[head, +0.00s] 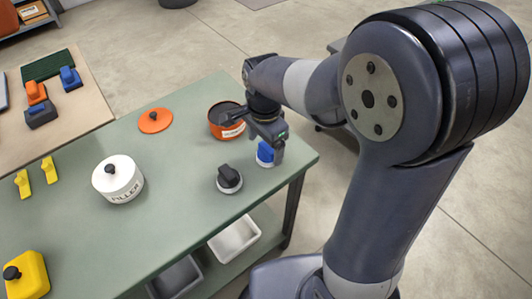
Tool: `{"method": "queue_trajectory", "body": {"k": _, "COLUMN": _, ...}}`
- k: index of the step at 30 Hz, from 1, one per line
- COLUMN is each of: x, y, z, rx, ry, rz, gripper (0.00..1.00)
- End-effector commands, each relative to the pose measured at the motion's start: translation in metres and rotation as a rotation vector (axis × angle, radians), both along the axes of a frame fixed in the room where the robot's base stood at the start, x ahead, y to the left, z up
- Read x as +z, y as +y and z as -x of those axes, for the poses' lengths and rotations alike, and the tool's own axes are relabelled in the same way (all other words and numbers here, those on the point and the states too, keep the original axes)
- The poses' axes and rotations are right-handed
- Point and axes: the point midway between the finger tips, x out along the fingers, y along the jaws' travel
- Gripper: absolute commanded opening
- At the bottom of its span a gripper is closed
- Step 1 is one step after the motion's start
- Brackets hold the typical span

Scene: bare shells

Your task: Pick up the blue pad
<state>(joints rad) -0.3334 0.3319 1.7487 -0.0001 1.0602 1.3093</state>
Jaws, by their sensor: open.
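A blue pad (264,153) with a pale lower edge stands on the green table (195,205), near its right edge. My gripper (270,142) is right above and around the top of this pad, with its jaws open. One finger shows at the pad's right side; the other is hard to make out. I cannot tell whether the fingers touch the pad. Part of the pad is hidden behind the gripper.
Close by stand an orange tin (224,128) behind and a black-knobbed round pad (229,180) in front. A white filler pot (118,180), orange lid (155,121) and yellow container (27,274) are farther left. Another blue item (70,78) lies on the brown table.

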Motion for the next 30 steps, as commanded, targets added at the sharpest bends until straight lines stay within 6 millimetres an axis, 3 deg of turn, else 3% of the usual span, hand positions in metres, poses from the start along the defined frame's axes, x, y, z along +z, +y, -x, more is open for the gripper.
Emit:
{"method": "queue_trajectory", "body": {"k": 6, "x": -0.030, "y": -0.003, "z": 0.001, "rx": 0.000, "ry": 0.004, "rz": 0.001, "gripper": 0.82}}
{"method": "queue_trajectory", "body": {"k": 15, "x": -0.034, "y": -0.003, "z": 0.000, "rx": -0.001, "ry": 0.000, "rz": 0.000, "gripper": 0.81}}
{"method": "queue_trajectory", "body": {"k": 30, "x": -0.034, "y": -0.003, "z": 0.000, "rx": -0.001, "ry": 0.001, "rz": 0.001, "gripper": 0.40}}
